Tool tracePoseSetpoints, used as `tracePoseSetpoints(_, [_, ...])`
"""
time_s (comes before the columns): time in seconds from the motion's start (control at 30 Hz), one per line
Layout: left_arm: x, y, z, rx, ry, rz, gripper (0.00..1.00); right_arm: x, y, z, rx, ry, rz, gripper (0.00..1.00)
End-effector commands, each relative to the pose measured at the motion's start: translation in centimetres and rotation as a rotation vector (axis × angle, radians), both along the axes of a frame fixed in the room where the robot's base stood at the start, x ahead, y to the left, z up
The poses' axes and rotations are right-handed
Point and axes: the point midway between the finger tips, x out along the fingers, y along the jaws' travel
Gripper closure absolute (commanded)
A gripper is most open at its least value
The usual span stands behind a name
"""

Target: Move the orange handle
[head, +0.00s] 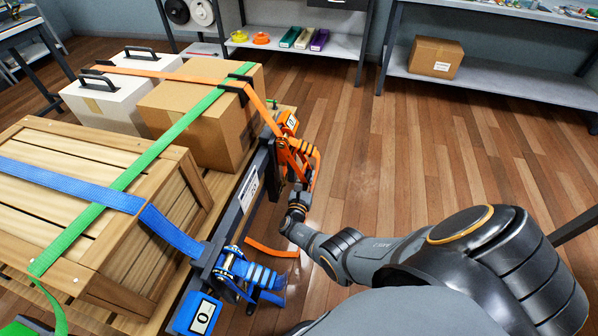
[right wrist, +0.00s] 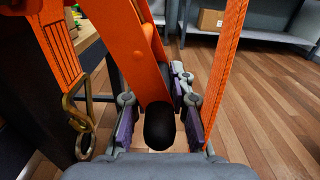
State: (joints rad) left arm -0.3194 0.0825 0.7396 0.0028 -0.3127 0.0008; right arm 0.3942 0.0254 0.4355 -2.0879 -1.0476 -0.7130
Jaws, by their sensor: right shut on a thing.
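The orange ratchet handle (head: 293,163) is on the rail at the pallet's right side, below an orange block with a number label (head: 289,122). My right gripper (head: 299,196) reaches it from below in the head view. In the right wrist view the orange handle (right wrist: 150,60) ends in a black grip (right wrist: 159,126) between the two fingers of my right gripper (right wrist: 160,118), which is shut on it. An orange strap (right wrist: 228,60) hangs to the right of the handle. My left gripper is not in view.
A blue ratchet (head: 235,270) with a blue strap sits nearer on the same rail. A loose orange strap end (head: 270,248) hangs below my right wrist. A wooden crate (head: 85,180), a cardboard box (head: 205,105) and white cases (head: 100,100) are strapped on the pallet. The floor right is clear.

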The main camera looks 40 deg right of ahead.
Motion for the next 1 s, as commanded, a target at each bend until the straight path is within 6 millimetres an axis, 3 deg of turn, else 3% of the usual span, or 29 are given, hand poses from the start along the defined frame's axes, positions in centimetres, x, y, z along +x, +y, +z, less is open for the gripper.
tracePoseSetpoints(0.13, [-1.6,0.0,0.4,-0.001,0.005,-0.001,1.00,-0.9,-1.0,0.9,-0.042,0.043,-0.005,1.00])
tracePoseSetpoints(0.43, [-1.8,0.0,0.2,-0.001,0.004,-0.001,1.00,-0.9,-1.1,0.9,-0.050,0.047,-0.005,1.00])
tracePoseSetpoints(0.47, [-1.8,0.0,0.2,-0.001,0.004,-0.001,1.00,-0.8,-1.1,0.9,-0.050,0.047,-0.005,0.78])
tracePoseSetpoints(0.63, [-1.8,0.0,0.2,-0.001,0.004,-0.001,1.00,-0.8,-1.1,0.9,-0.050,0.046,-0.004,0.56])
tracePoseSetpoints(1.0, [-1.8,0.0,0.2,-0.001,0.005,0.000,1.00,-0.8,-0.9,0.8,-0.047,0.049,-0.002,0.56])
